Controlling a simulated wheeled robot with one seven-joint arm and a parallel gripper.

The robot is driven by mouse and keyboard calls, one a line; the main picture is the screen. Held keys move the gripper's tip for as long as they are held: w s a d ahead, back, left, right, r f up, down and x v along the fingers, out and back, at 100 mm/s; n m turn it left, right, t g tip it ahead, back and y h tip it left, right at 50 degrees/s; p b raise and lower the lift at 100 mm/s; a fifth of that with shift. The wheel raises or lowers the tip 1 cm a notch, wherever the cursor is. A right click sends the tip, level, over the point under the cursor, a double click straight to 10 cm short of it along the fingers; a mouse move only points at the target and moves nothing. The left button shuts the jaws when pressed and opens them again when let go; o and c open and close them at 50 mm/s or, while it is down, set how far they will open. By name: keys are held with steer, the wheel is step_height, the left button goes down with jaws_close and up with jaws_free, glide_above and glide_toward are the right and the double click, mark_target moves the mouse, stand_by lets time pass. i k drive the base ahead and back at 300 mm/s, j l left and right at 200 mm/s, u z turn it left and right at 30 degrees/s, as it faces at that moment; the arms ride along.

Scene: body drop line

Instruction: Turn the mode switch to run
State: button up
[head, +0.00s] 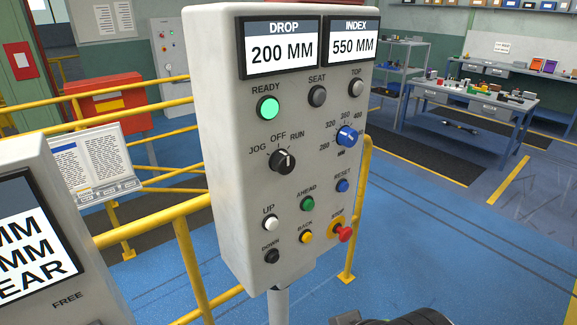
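The mode switch (284,160) is a black rotary knob on the front of the grey control box (232,200). JOG, OFF and RUN are printed around it, from left to right. Its pale pointer mark is small and appears to point up towards OFF. Nothing touches the knob. My gripper's fingers are not in view; only a dark rounded part of my arm shows at the bottom edge, below and right of the box.
A lit green READY lamp (268,108) sits above the switch, and a blue dial (346,135) to its right. Several buttons and a red stop button (344,234) lie below. Yellow railings (190,265) stand behind the box; another grey panel (70,210) stands at left.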

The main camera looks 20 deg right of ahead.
mark_target(283, 162)
steer(key=k+u, duration=0.1)
steer(key=u, duration=0.3)
steer(key=k+u, duration=0.1)
steer(key=u, duration=0.35)
steer(key=k+u, duration=0.1)
steer(key=u, duration=0.3)
steer(key=k+u, duration=0.1)
steer(key=u, duration=0.3)
